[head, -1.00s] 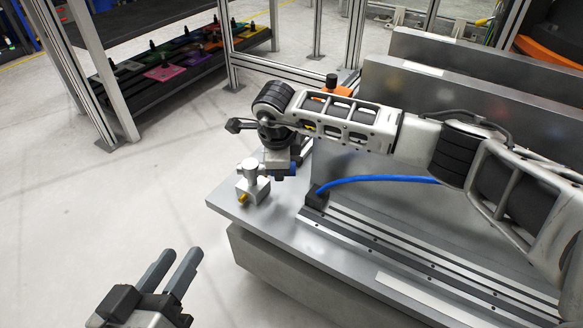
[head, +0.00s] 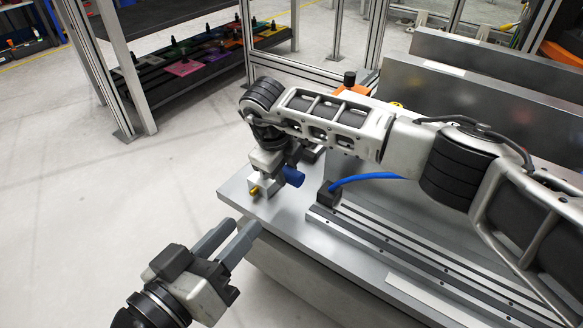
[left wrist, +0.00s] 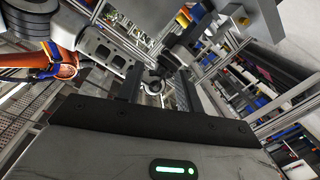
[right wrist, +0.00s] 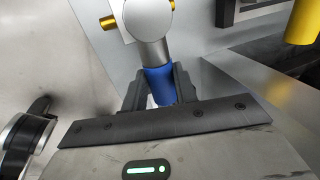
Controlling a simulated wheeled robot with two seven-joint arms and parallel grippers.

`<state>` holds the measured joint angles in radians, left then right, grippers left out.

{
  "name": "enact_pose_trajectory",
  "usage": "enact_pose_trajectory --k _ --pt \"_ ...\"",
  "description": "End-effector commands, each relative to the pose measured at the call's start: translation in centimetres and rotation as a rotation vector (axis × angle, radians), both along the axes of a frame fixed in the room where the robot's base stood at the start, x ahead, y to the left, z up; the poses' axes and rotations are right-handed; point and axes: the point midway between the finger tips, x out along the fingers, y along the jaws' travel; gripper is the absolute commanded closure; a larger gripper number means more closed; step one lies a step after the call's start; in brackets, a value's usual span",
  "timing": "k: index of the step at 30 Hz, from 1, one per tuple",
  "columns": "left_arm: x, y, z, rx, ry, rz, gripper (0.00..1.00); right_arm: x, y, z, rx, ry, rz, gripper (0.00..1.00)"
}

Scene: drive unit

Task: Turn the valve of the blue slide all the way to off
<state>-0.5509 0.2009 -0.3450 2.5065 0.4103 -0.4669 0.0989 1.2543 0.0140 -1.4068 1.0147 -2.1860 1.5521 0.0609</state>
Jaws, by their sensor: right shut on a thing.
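The valve is a pale metal block (head: 262,187) with a brass fitting, at the near left corner of the metal bench. Its blue handle (head: 293,177) points to the right in the head view. In the right wrist view the blue handle (right wrist: 160,86) lies between the two fingers, below a round silver cap (right wrist: 150,18). My right gripper (right wrist: 160,90) is shut on the blue handle. Its arm hides the top of the valve in the head view. My left gripper (head: 242,225) is open and empty, in front of the bench's left edge. Its fingers (left wrist: 158,88) stand apart in the left wrist view.
A blue hose (head: 365,178) runs from a black block (head: 328,194) on the bench. Metal rails (head: 400,255) lie along the bench top. Upright metal plates (head: 460,95) stand behind my right arm. The floor at the left is clear.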

Motion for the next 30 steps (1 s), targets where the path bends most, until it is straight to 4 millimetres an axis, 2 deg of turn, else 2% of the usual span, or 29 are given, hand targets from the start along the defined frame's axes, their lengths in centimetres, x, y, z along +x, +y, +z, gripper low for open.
enact_pose_trajectory --k 11,12,14,23,26,30 --pt "0.0 0.0 -0.2 0.0 0.005 0.0 0.64 -0.1 0.1 0.0 0.003 0.003 -0.005 1.0" --pt "0.0 0.0 -0.2 0.0 0.006 0.0 0.64 -0.1 0.1 0.0 0.003 0.004 -0.005 0.63" --pt "0.0 0.0 -0.3 0.0 0.008 0.0 0.64 -0.1 0.1 0.0 0.003 0.003 -0.005 0.5" --pt "0.0 0.0 -0.4 0.004 0.011 0.0 0.64 -0.1 0.1 0.2 0.004 0.001 -0.005 0.5" --pt "0.0 0.0 -0.1 0.012 0.009 0.002 0.64 -0.2 0.2 1.0 0.004 -0.002 -0.003 0.5" --pt "0.1 0.2 0.2 0.05 0.009 0.009 0.64 -0.6 0.6 3.5 0.004 -0.003 -0.002 0.5"
